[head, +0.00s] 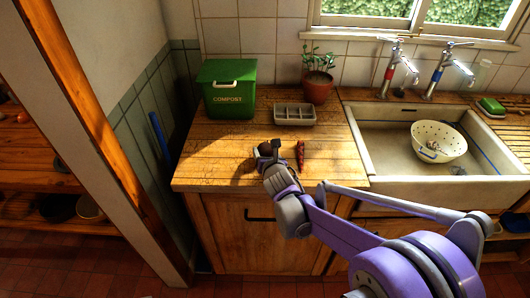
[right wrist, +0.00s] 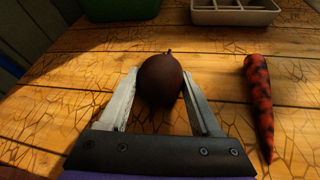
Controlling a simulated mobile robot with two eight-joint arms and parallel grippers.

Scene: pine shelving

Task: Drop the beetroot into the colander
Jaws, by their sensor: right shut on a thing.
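The beetroot (right wrist: 160,78) is dark, brownish-red and round, with a short stem stub. In the right wrist view it sits between the two fingers of my right gripper (right wrist: 160,98), which is shut on it. In the head view the beetroot (head: 265,148) is partly hidden by my right gripper (head: 266,153), at the wooden counter's front part. The colander (head: 447,137) is cream with holes and stands in the sink at the right, well apart from the gripper. Something small lies inside it, too small to identify. My left gripper is not in view.
A mottled red, carrot-shaped thing (right wrist: 260,100) lies right of the beetroot on the counter (head: 215,165). Behind are a green compost bin (head: 228,90), a grey sectioned tray (head: 294,114) and a potted plant (head: 317,88). The sink (head: 385,165) has two taps (head: 388,70) behind it.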

